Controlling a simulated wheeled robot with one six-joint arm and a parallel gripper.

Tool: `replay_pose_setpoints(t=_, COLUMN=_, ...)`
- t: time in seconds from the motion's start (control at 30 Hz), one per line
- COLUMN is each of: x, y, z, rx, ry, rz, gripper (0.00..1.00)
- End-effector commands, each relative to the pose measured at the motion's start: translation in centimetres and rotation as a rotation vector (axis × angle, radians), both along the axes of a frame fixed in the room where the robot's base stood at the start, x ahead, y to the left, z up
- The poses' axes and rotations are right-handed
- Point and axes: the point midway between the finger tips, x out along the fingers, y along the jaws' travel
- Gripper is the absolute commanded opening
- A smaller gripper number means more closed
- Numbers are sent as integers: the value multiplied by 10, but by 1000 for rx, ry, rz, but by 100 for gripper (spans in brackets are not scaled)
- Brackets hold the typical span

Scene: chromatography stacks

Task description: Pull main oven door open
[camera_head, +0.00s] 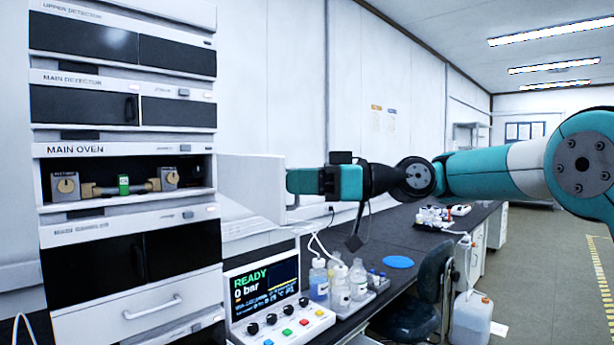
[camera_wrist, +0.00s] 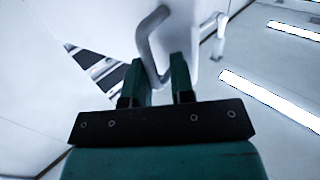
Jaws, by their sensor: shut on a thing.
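The main oven (camera_head: 90,150) is the labelled middle unit of the stack in the head view. Its white door (camera_head: 245,185) stands swung out on the right side, and the oven's interior is exposed. My gripper (camera_head: 290,182) is at the door's outer edge in the head view. In the wrist view, the door's grey bar handle (camera_wrist: 147,42) runs down between the two green fingers of my gripper (camera_wrist: 161,72), which is shut on it.
Inside the oven, a brown tube assembly with a green-labelled part (camera_head: 124,184) sits between two fittings. Below the door are a control panel (camera_head: 275,300) and bottles (camera_head: 340,285) on the dark bench (camera_head: 430,240). A chair (camera_head: 425,295) stands at the bench's front.

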Motion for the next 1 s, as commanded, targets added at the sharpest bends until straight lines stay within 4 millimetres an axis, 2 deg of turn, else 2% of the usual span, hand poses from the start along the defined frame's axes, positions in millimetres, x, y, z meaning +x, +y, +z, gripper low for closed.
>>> replay_pose_setpoints(t=0.03, x=9, y=0, z=5, rx=12, ry=-3, rz=-24, gripper=0)
replay_pose_setpoints(t=0.5, x=9, y=-1, z=6, rx=12, ry=-6, rz=-12, gripper=0)
replay_pose_setpoints(t=0.53, x=9, y=-1, z=6, rx=12, ry=-6, rz=-12, gripper=30)
replay_pose_setpoints(t=0.57, x=9, y=-1, z=6, rx=11, ry=-6, rz=-13, gripper=34)
replay_pose_setpoints(t=1.0, x=9, y=-3, z=3, rx=9, ry=-6, rz=-15, gripper=34)
